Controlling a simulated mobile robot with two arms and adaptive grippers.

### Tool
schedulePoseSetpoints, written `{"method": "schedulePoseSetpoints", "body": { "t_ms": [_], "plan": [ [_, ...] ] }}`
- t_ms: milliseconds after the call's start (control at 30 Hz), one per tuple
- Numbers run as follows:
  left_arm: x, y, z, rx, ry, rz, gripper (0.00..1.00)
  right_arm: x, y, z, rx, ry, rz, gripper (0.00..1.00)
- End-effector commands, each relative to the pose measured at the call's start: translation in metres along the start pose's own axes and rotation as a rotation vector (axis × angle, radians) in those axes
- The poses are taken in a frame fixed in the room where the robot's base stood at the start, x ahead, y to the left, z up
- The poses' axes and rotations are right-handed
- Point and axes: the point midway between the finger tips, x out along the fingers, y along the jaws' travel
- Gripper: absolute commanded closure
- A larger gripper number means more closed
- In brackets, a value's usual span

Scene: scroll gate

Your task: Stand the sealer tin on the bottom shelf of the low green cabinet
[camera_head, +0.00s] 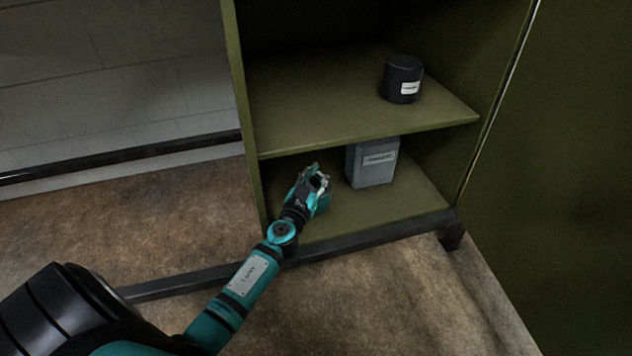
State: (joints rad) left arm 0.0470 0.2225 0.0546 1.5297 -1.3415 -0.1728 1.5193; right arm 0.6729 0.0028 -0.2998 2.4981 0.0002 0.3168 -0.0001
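The low green cabinet (243,110) stands open, with a bottom shelf (405,202) and a shelf above it. A grey box-shaped tin (372,172) with a pale label stands upright on the bottom shelf, right of my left gripper. Its top is partly hidden by the upper shelf's edge. The label is too small to read, so I cannot confirm that it is the sealer tin. My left gripper (320,175) is at the left front of the bottom shelf, its fingers apart with a gap to the grey tin. It appears empty. My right gripper is out of view.
A black round jar (403,80) with a white label stands on the upper shelf (320,105). The upper shelf's front edge is just above my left gripper. A green door or panel (570,150) is at right. Bottom-shelf room shows right of the tin.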

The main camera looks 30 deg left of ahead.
Motion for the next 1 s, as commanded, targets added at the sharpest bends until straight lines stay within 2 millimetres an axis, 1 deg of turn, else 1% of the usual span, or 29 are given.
{"method": "schedulePoseSetpoints", "body": {
  "t_ms": [33,233,367,700,1000],
  "plan": [
    [0.0004,0.0002,0.0025,0.002,0.003,0.000,1.00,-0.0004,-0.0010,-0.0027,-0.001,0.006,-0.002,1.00],
    [0.0002,0.0003,0.0009,0.001,0.003,0.000,1.00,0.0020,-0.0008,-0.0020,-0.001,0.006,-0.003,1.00],
    [0.0001,0.0005,0.0038,0.000,0.003,0.000,1.00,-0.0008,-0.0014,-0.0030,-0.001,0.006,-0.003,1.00],
    [-0.0003,0.0006,0.0042,0.000,0.000,0.000,0.56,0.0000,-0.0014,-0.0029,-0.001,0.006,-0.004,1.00],
    [-0.0002,0.0005,0.0020,0.001,0.001,0.000,0.56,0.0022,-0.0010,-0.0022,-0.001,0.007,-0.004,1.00]
  ]
}}
